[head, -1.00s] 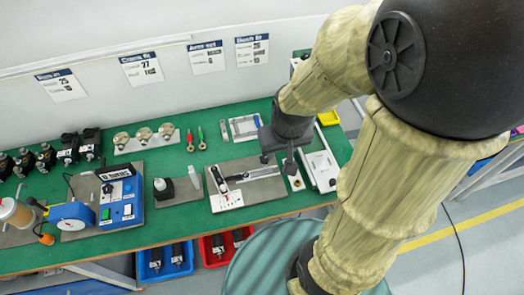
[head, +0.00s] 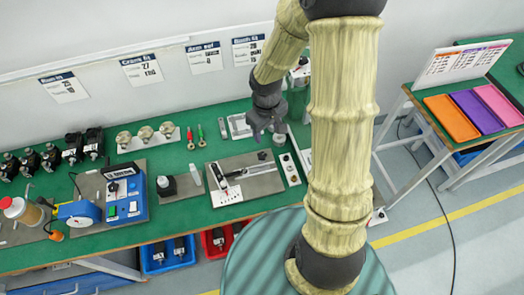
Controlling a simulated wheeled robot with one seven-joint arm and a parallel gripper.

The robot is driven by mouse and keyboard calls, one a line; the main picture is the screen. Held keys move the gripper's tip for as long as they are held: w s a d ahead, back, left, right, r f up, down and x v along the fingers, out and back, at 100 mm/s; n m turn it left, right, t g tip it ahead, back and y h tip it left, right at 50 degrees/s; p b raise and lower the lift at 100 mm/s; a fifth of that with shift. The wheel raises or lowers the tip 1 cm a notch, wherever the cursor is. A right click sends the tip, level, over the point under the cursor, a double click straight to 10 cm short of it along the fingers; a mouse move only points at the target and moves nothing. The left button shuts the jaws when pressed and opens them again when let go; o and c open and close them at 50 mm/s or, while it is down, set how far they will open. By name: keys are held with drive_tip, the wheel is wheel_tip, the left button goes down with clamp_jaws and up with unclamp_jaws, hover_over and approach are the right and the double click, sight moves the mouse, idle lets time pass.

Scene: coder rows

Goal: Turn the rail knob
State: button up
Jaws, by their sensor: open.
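A grey plate (head: 269,183) on the green bench carries a dark and silver rail (head: 245,173). A small dark round knob (head: 262,155) shows near the far end of the rail; I take it for the rail knob, but it is small. My gripper (head: 268,136) is open and empty, pointing down just behind the plate. It appears above the bench and apart from the knob. My arm hides part of the bench's right end.
A white strip with round fittings (head: 290,169) lies right of the plate. A wall is close behind. A side table holds orange (head: 452,117), purple and pink trays.

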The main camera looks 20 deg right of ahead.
drive_tip(key=n+p, duration=0.2)
hover_over(262, 155)
wheel_tip(262, 155, down, 4)
drive_tip(key=shift+r+g+y, duration=0.15)
drive_tip(key=shift+g+y, duration=0.15)
wheel_tip(262, 155, down, 17)
drive_tip(key=shift+f+p, duration=0.2)
drive_tip(key=shift+p, duration=0.65)
drive_tip(key=c, duration=1)
